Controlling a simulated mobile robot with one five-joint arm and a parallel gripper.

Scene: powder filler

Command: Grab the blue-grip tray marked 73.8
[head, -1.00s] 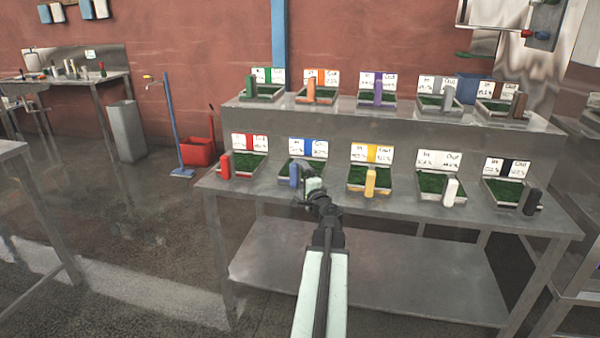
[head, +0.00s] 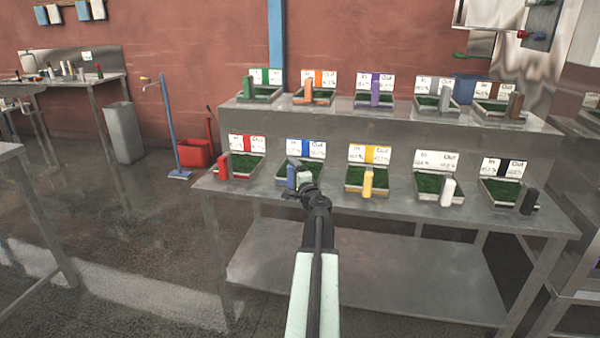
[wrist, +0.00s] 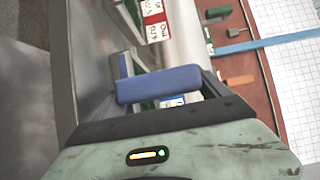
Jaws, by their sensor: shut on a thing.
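The blue-grip tray (head: 313,181) stands on the lower front shelf, second from the left, with green contents and a white card (head: 306,149) with a blue stripe behind it. Its number is too small to read. My gripper (head: 297,187) is at the tray's front and is shut on the upright blue grip (head: 291,174). It partly hides the grip and the tray's front edge. In the wrist view the blue grip (wrist: 158,84) lies across the picture just beyond the dark gripper edge. I cannot see any lift of the tray off the shelf.
The red-grip tray (head: 246,168) is close on the left and the yellow-grip tray (head: 367,178) on the right. White-grip and black-grip trays stand further right. The raised back shelf (head: 390,121) holds several more trays.

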